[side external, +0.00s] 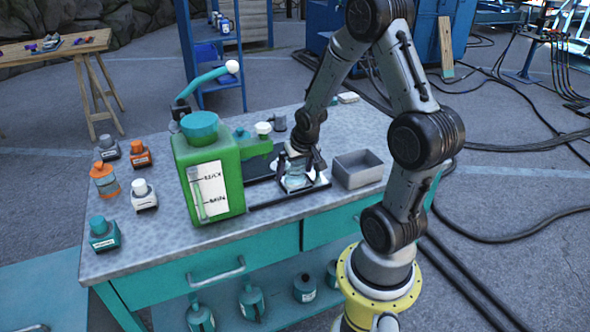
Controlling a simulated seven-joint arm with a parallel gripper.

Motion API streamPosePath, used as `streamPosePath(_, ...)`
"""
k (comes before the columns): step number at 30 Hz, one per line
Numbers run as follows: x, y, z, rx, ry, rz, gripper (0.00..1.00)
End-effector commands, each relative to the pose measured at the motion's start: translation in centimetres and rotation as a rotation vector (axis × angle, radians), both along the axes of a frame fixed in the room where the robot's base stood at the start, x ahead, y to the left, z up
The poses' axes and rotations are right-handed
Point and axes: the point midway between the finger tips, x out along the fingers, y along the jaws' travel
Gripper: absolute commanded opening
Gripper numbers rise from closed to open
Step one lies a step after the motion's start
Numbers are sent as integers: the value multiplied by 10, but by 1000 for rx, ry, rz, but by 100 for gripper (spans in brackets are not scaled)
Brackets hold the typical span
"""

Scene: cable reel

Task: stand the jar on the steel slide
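A small clear, pale-blue jar (296,182) is upright at the middle of the bench, low over or on a dark flat track. My gripper (299,165) points down at the jar, with its fingers around the jar's upper part. The fingers are small and partly merge with the jar, so I cannot tell whether they are closed on it. The dark track with raised edges (270,202) may be the steel slide. Its far part is hidden by the green container and my arm. I cannot tell whether the jar's base touches it.
A large green container (213,175) with a teal cap stands close left of the jar. A grey open metal box (358,170) is close on the right. Several small bottles, including an orange one (104,181), stand at the left.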

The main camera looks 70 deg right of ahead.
Motion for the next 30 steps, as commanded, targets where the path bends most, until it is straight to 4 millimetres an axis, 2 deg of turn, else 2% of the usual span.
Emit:
streamPosePath(8,-1,1,8,-2,-2,-1,99)
streamPosePath(21,-23,24,87,-4,-5,1,99)
streamPosePath(30,-31,35,115,-1,-2,10,99)
